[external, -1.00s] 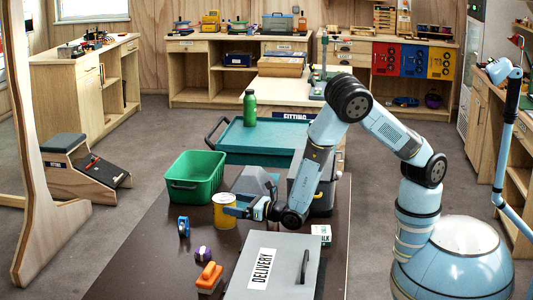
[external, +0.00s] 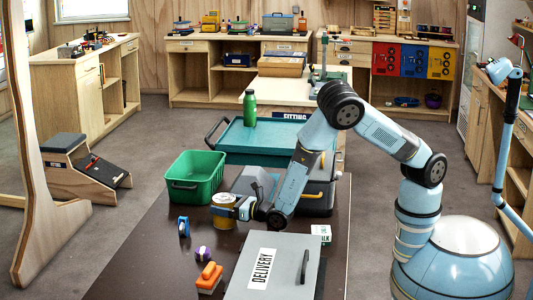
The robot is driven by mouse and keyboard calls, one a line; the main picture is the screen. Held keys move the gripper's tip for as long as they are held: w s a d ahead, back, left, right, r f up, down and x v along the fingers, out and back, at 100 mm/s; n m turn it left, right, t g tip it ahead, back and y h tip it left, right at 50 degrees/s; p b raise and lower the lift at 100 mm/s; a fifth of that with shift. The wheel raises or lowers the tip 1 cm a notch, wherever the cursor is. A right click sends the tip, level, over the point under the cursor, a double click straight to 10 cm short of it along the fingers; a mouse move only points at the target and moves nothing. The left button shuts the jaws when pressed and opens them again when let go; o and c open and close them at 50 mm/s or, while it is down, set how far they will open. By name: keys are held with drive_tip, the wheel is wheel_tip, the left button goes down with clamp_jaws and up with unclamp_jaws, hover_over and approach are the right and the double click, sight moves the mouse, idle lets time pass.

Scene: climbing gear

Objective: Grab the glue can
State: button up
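The glue can (external: 224,199), a yellow can with a pale top, stands upright on the dark table, just in front of the green bin. My gripper (external: 225,211) reaches in from the right, low over the table. One finger crosses the near side of the can as a grey-blue band, so the can sits between the fingers. The far finger is hidden behind the can. I cannot tell whether the fingers press on it or stand slightly apart from it.
The green bin (external: 196,178) is behind the can. A grey delivery case (external: 273,270) lies to the front right. A blue roll (external: 184,227), a purple roll (external: 202,252) and an orange brush-like item (external: 209,278) lie left and in front. A grey toolbox (external: 318,193) stands behind my arm.

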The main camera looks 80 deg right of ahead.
drive_tip(key=c, duration=1.1)
drive_tip(key=shift+r, duration=0.15)
